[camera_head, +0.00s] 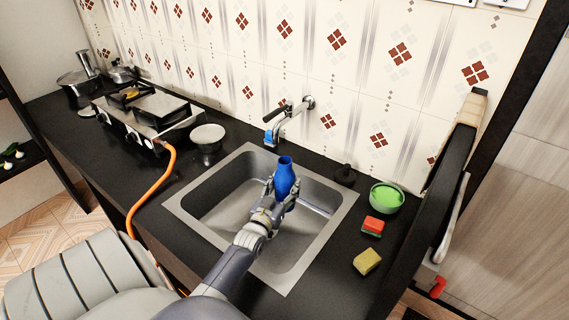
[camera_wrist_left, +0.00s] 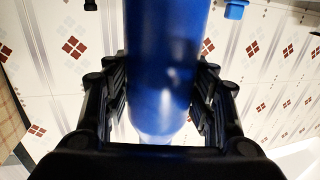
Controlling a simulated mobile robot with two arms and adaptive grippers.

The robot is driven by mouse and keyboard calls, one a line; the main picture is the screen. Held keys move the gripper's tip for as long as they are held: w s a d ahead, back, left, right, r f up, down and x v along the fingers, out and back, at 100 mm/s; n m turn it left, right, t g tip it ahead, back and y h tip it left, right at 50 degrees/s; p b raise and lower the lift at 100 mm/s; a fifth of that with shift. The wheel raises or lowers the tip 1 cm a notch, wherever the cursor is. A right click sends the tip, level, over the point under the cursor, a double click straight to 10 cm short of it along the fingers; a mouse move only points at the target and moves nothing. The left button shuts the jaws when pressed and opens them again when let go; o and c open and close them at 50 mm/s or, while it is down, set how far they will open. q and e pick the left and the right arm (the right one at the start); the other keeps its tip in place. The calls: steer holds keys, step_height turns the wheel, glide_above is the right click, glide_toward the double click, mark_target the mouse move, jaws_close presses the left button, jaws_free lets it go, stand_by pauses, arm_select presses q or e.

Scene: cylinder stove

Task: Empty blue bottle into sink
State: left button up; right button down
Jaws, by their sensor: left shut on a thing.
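The blue bottle (camera_head: 284,176) is held over the sink in the head view, its neck pointing up and nearly upright. My left gripper (camera_head: 272,205) is shut on the bottle's lower part. In the left wrist view the bottle (camera_wrist_left: 160,70) fills the middle between the two black fingers of my left gripper (camera_wrist_left: 163,100). The steel sink (camera_head: 215,207) is set in the black counter, and the bottle is above its basin. Whether anything is inside the bottle cannot be seen. My right gripper is not in view.
A wall faucet (camera_head: 290,117) with a blue tip (camera_head: 269,138) stands just behind the bottle. Right of the sink are a green bowl (camera_head: 386,198), a red sponge (camera_head: 373,226) and a yellow sponge (camera_head: 367,261). A stove (camera_head: 150,115) with an orange hose (camera_head: 150,190) is at left.

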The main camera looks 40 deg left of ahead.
mark_target(281, 182)
arm_select(q)
steer(key=shift+r, duration=0.1)
step_height(281, 182, up, 4)
steer(key=p, duration=0.4)
